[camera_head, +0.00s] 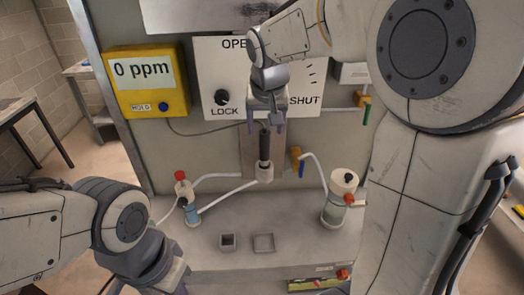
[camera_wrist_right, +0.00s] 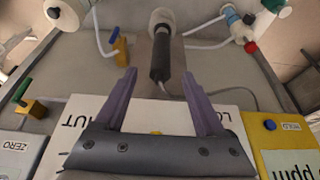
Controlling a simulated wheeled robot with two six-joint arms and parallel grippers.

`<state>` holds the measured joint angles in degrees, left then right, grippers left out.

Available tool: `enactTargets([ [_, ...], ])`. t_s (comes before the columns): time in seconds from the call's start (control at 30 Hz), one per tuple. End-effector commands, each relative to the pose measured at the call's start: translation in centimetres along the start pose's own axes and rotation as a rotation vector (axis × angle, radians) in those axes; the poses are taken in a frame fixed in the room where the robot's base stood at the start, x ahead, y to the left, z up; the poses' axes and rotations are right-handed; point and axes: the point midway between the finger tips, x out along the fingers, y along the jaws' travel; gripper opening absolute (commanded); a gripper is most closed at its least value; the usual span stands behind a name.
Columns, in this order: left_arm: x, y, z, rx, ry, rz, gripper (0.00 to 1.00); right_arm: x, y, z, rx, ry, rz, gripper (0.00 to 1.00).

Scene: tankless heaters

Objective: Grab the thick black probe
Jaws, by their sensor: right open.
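The thick black probe (camera_head: 264,146) stands upright in a white holder (camera_head: 264,172) in front of the panel. In the right wrist view the probe (camera_wrist_right: 160,62) lies between and just beyond my purple fingertips. My right gripper (camera_head: 266,122) is open and empty, right above the probe's top in the head view. In the right wrist view its fingers (camera_wrist_right: 159,76) are spread to either side of the probe, with gaps on both sides. My left arm comes in at the lower left; its gripper is out of the picture.
A yellow 0 ppm meter (camera_head: 147,82) hangs left on the panel, beside a white OPEN/SHUT/LOCK plate (camera_head: 222,68). Two small square trays (camera_head: 263,243) lie in front.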

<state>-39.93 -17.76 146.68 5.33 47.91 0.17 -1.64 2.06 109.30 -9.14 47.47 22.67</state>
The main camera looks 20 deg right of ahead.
Motion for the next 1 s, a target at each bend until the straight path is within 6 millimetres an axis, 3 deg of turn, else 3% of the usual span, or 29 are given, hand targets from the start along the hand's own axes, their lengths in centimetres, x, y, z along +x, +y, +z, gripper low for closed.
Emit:
enactTargets([
  [0.2, -1.9, 0.1, -0.1, 0.002, 0.0, 0.0, 0.0, 2.7, 0.0, 0.2, 0.0, -0.008, 0.002, 0.71],
  [0.33, -2.1, 0.2, -0.1, 0.003, 0.0, 0.0, 0.0, 4.5, 0.0, 0.2, -0.001, -0.004, 0.001, 0.71],
  [0.63, -2.1, 0.1, -0.1, 0.004, 0.0, 0.0, 0.0, 5.1, 0.0, 0.2, -0.001, 0.0, -0.001, 0.71],
  [0.8, -2.1, 0.1, -0.1, 0.003, 0.0, 0.0, 0.0, 5.1, 0.0, 0.2, -0.001, 0.0, -0.001, 0.07],
  [0.83, -2.1, 0.1, -0.1, 0.003, 0.0, 0.0, 0.0, 5.1, 0.0, 0.2, -0.001, 0.0, -0.001, 0.0],
  [1.0, -2.1, 0.1, -0.1, 0.003, 0.0, 0.0, 0.0, 5.1, -0.1, 0.1, -0.001, 0.0, -0.001, 0.0],
])
